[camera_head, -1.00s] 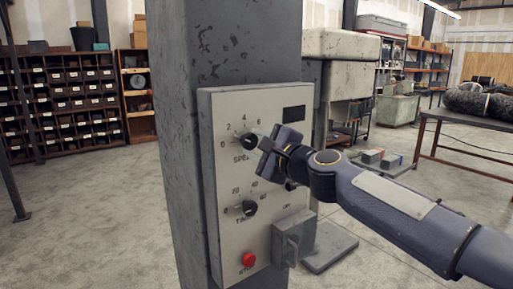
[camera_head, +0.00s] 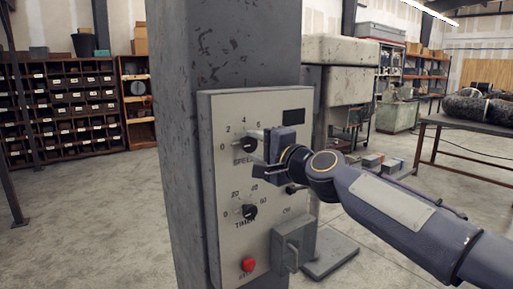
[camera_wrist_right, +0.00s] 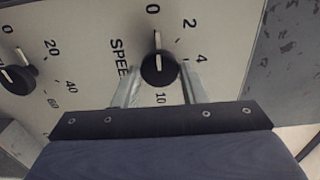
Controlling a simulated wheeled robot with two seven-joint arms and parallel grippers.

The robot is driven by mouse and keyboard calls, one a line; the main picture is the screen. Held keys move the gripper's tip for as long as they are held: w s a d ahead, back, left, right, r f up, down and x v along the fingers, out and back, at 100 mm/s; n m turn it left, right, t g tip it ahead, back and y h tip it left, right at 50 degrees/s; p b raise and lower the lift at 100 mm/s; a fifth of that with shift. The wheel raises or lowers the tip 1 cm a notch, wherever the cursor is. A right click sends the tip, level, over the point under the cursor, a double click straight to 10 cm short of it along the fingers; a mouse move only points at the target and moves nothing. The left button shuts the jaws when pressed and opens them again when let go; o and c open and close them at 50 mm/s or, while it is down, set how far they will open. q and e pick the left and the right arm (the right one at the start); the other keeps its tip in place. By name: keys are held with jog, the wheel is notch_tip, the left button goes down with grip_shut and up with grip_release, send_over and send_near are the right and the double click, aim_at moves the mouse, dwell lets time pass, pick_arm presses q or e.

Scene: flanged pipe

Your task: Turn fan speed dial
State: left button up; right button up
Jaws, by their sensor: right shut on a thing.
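The speed dial (camera_wrist_right: 160,70) is a round black knob with a white pointer line on a pale control panel (camera_head: 228,180). In the right wrist view its pointer faces roughly toward the 0 mark. The numbers 0, 2, 4 and 10 show around it, and part of the SPEED label is hidden. My right gripper (camera_head: 251,143) is shut on this dial, with a pale finger on either side of it. In the head view the gripper covers much of the dial. My left gripper is not in view.
A timer dial (camera_head: 249,211) sits below the speed dial, with a red button (camera_head: 248,264) lower down. A grey box with a lever (camera_head: 291,243) juts from the panel's lower right. The panel is on a grey column (camera_head: 180,130).

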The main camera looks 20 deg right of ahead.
jog(key=o, duration=1)
jog(key=shift+s, duration=0.1)
jog(key=b+v, duration=0.1)
jog(key=v, duration=0.6)
jog(key=shift+s+d+b, duration=0.1)
jog(key=shift+s+b, duration=0.25)
jog(key=shift+b, duration=0.05)
jog(key=s+f+n+g, duration=0.3)
jog(key=s+f+n, duration=0.1)
jog(key=s+f, duration=0.5)
jog(key=s+f+n+g+h, duration=0.1)
jog(key=s+f+n+g, duration=0.3)
jog(key=s+f, duration=0.5)
jog(key=s+f+n+g+h, duration=0.1)
jog(key=s+f+n+g, duration=0.3)
jog(key=s+f, duration=0.5)
jog(key=shift+s+d+f, duration=0.1)
jog(key=shift+f, duration=1.85)
jog(key=shift+s+d+f, duration=0.1)
jog(key=shift+f, duration=1.85)
